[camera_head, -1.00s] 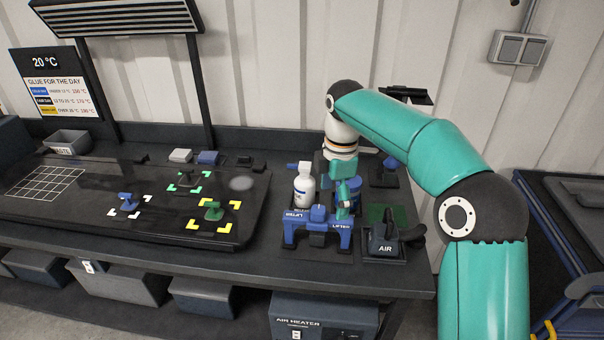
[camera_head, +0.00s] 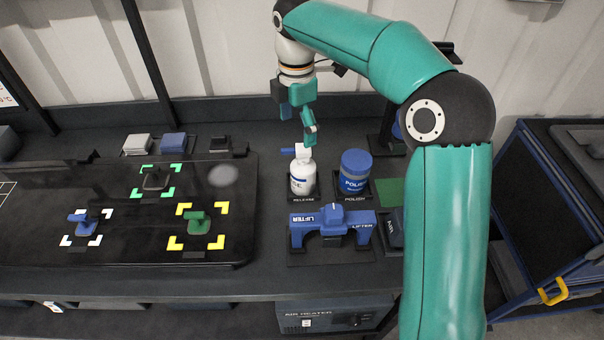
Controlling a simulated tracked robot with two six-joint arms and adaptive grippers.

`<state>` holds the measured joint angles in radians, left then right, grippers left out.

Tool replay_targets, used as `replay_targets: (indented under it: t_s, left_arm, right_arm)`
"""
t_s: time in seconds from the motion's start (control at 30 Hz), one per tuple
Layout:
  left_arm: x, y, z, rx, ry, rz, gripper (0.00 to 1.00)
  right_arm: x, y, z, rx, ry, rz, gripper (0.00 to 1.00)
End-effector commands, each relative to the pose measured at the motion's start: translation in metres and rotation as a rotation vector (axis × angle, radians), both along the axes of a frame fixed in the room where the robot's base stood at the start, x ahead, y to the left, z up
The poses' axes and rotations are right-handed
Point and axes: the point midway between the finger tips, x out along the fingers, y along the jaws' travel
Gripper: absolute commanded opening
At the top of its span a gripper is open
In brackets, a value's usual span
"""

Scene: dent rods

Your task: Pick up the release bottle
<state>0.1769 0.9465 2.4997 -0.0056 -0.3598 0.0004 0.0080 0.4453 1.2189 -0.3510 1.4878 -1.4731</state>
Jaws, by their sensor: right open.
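The release bottle (camera_head: 302,178) is white with a blue band and a white spray head with a blue nozzle pointing left. It stands upright in its place above the label RELEASE, at the back of the bench. My right gripper (camera_head: 303,137) is open and hangs just above the bottle's head, its fingers pointing down. The picture does not show whether a fingertip touches the head. Nothing is held in it. My left gripper is not in view.
A blue polish can (camera_head: 354,172) stands close to the right of the bottle. The blue lifter (camera_head: 332,222) lies in front of both. A dark panel (camera_head: 120,215) with small tabs in coloured corner marks is at left. A blue-framed cart (camera_head: 560,220) stands at right.

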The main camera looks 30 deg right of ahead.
Motion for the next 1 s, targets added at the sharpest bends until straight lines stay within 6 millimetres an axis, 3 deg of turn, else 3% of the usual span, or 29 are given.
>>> replay_targets:
  t_s: [0.1, 0.3, 0.57, 0.8, 1.0]
  left_arm:
    - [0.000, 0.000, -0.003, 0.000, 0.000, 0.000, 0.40]
    - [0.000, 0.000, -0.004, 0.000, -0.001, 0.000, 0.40]
    - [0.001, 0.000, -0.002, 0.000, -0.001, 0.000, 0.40]
    - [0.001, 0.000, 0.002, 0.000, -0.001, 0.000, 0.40]
    - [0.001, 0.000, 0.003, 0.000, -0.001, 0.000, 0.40]
  right_arm:
    - [-0.002, -0.002, -0.028, 0.000, 0.006, -0.004, 0.92]
    - [-0.003, -0.003, -0.058, 0.000, 0.002, -0.007, 0.92]
    - [-0.006, -0.005, -0.074, 0.000, 0.004, -0.009, 0.92]
    - [-0.012, -0.006, -0.107, 0.000, 0.005, -0.008, 0.92]
    - [-0.011, -0.006, -0.119, 0.001, 0.001, -0.008, 0.92]
